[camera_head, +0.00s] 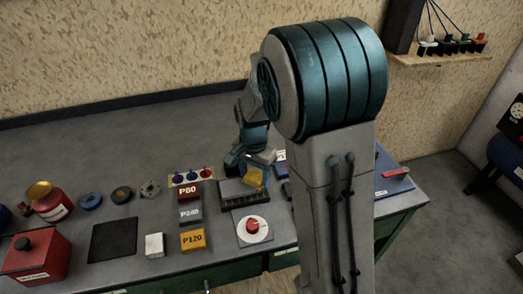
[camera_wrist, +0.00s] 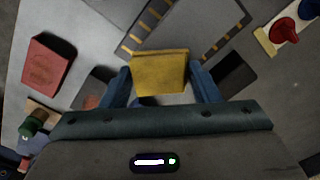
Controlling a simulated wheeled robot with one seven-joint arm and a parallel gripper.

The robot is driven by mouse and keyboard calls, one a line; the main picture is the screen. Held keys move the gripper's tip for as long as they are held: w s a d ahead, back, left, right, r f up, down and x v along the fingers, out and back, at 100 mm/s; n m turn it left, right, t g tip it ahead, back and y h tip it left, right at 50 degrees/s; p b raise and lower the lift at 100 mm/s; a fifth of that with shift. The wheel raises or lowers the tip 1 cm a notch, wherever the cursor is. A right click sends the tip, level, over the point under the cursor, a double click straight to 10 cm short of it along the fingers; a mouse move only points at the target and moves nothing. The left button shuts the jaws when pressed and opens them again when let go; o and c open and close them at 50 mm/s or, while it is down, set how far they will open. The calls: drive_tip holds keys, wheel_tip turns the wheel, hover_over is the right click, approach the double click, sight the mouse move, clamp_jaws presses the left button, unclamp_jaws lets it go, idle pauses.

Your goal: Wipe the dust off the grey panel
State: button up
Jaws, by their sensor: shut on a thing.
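My gripper (camera_head: 252,168) is shut on a yellow block (camera_head: 254,181), which looks like a sponge. In the wrist view the yellow block (camera_wrist: 160,72) sits between the two blue fingers of my gripper (camera_wrist: 161,85). The grey panel (camera_head: 231,188) lies on the bench under the block, with a row of marks along its front edge. In the wrist view the panel (camera_wrist: 190,22) is dark grey with orange marks along two edges. I cannot tell whether the block touches it. No dust can be made out clearly. My arm hides the bench to the right.
Blocks marked P80 (camera_head: 189,193), P240 (camera_head: 190,213) and P120 (camera_head: 193,240) stand left of the panel. A white plate with a red knob (camera_head: 252,226) lies in front. A small knob rack (camera_head: 191,177) is behind P80. A red box (camera_head: 33,258) stands far left.

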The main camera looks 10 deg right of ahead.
drive_tip(key=shift+d, duration=0.85)
wheel_tip(320, 180, up, 8)
drive_tip(key=p, duration=0.6)
drive_tip(key=shift+r, duration=0.1)
drive_tip(key=shift+s, duration=0.1)
